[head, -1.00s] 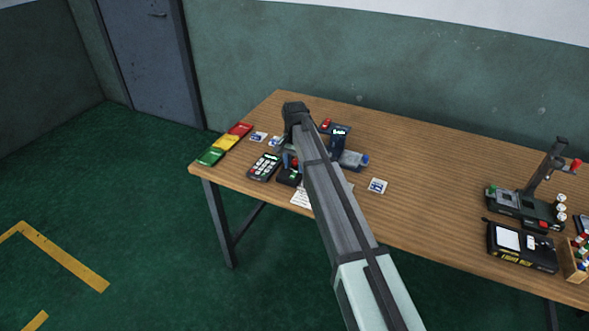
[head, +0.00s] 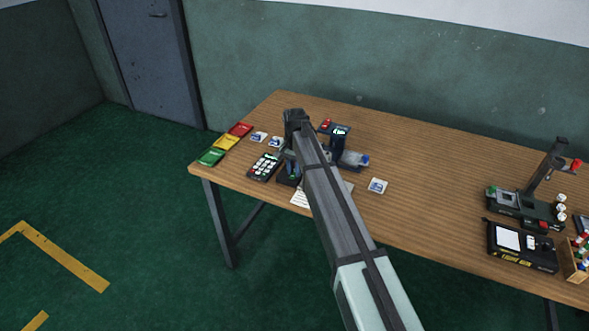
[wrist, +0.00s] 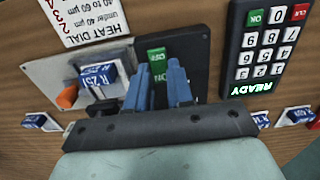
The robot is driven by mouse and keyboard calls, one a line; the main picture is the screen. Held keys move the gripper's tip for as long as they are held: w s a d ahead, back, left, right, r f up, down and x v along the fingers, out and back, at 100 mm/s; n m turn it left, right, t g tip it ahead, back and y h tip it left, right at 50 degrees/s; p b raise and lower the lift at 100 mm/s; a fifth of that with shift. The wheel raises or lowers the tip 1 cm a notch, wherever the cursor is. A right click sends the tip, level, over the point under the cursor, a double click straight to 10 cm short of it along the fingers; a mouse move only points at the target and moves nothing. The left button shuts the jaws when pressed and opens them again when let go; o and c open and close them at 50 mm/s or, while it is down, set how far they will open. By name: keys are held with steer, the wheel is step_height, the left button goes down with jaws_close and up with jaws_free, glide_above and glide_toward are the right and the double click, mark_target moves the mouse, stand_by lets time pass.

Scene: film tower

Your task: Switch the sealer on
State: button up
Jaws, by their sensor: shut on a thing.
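The sealer's dark switch panel (wrist: 200,60) sits beside its grey plate (wrist: 50,72) in the wrist view. A green switch part (wrist: 156,56) with an upside-down ON marking shows between my two blue fingers. My gripper (wrist: 160,75) is shut on the switch, its fingers one on each side. The fingers hide part of the switch. A white and blue R 25 packet (wrist: 97,75) is on the grey plate, with an orange knob (wrist: 68,97) beside it. In the head view the dark panel (head: 288,178) shows partly behind my arm.
A keypad (head: 264,166) reading READY stands close beside the sealer. A heat dial sheet (head: 299,197) lies in front. Other devices (head: 522,247) stand at the right; the table between is clear.

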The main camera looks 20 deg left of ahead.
jaws_close()
steer(key=shift+w, duration=0.15)
steer(key=shift+w+g, duration=0.1)
steer(key=shift+g, duration=0.4)
steer(key=o, duration=0.7)
jaws_free()
steer(key=r, duration=0.9)
steer(key=w+r, duration=0.1)
steer(key=r, duration=0.3)
steer(key=shift+w+r, duration=0.1)
steer(key=shift+r, duration=0.3)
